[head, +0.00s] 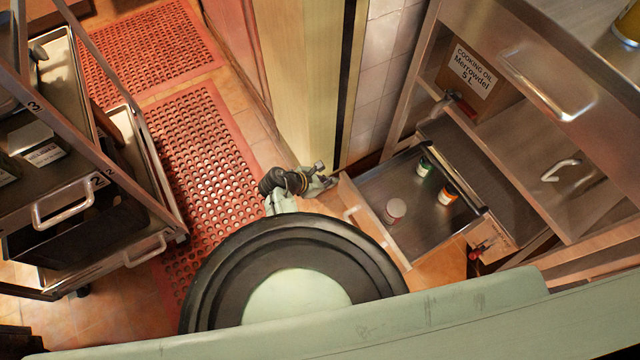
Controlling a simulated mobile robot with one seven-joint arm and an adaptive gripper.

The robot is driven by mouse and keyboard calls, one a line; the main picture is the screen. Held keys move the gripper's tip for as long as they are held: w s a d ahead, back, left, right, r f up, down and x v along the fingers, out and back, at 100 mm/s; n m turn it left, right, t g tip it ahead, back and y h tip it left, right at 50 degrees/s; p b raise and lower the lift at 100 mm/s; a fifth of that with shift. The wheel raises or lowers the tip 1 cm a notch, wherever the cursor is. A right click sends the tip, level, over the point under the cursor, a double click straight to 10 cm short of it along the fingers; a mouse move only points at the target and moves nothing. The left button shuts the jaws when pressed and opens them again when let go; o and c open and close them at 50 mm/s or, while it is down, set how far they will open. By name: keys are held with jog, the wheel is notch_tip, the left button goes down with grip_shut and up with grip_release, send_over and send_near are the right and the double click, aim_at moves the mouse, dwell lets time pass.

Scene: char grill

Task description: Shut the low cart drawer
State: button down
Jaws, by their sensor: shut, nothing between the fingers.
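A low steel drawer (412,238) stands pulled out from the steel unit on the right. Its front panel faces left and carries a pale handle (351,214). Inside are a pale-lidded jar (396,208), a green and white jar (424,167) and an orange and white jar (446,195). My gripper (327,181) is shut and empty, beside the far end of the drawer's front panel. I cannot tell whether its tips touch the panel. My arm's large round link hides the floor before the drawer.
A cart (160,215) with numbered levels and pull handles stands at left. Red perforated mats (205,150) cover the floor between it and the drawer. A wall corner (310,90) rises behind my gripper. A cooking oil box (470,75) sits on a shelf above the drawer.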

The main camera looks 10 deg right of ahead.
jog(key=shift+w+d, duration=0.1)
jog(key=shift+d, duration=0.15)
jog(key=w+d+b, duration=0.1)
jog(key=w+d, duration=0.3)
jog(key=d, duration=0.8)
jog(key=w+d+b, duration=0.1)
jog(key=w+d, duration=0.4)
jog(key=d, duration=0.8)
